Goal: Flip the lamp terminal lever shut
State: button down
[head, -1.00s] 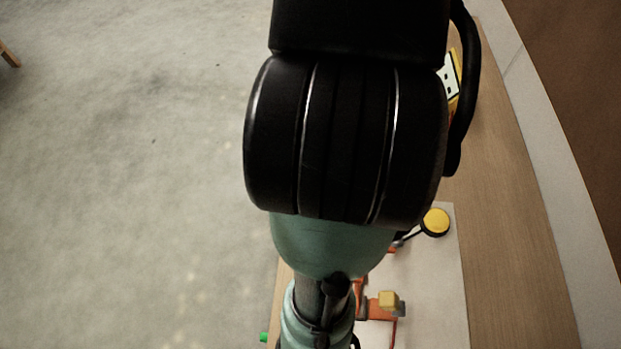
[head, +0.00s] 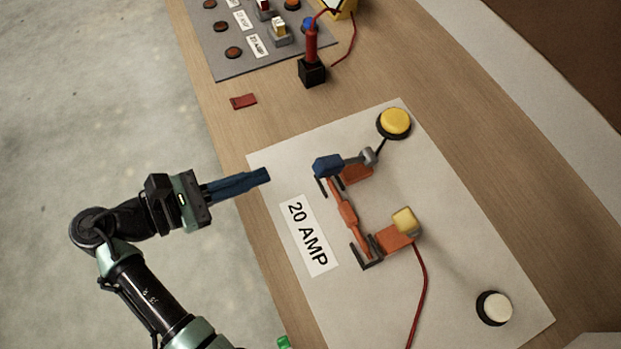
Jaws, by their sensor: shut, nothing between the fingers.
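A white board (head: 450,277) lies on the wooden counter with two orange terminals. The far terminal (head: 355,175) has a blue block (head: 328,165) and a grey round part (head: 367,156); a dark lead runs from it to a yellow dome (head: 394,122), so it looks like the lamp terminal. Whether its lever is open or shut I cannot tell. The near terminal (head: 393,238) carries a yellow block (head: 405,220) and a red wire. An orange fuse-like bar (head: 347,212) spans dark clips between them. My gripper (head: 268,175) is shut and empty, left of the blue block and apart from it.
A "20 AMP" label (head: 308,235) and a white round button (head: 494,307) are on the board.

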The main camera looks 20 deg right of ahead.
jog(key=s, duration=0.1)
jog(key=s+f+n+h, duration=0.1)
jog(key=s+g+h, duration=0.1)
jog(key=shift+a+f, duration=0.2)
jog(key=shift+a, duration=0.15)
jog(key=shift+d, duration=0.1)
jog(key=b, duration=0.2)
send_near(347, 162)
jog(key=shift+w+a+f, duration=0.1)
jog(key=shift+a+f, duration=0.2)
jog(key=shift+f, duration=0.3)
jog(key=shift+w+a+f, duration=0.1)
jog(key=shift+a+f, duration=0.25)
jog(key=shift+f, duration=0.25)
jog(key=shift+d+f+p, duration=0.2)
jog(key=shift+d+p, duration=0.1)
jog(key=shift+d, duration=2.1)
jog(key=shift+r+p, duration=0.15)
jog(key=shift+p, duration=0.15)
jog(key=shift+d+r+y+p, duration=0.15)
jog(key=shift+r+y+p, duration=0.15)
jog(key=shift+p, duration=0.85)
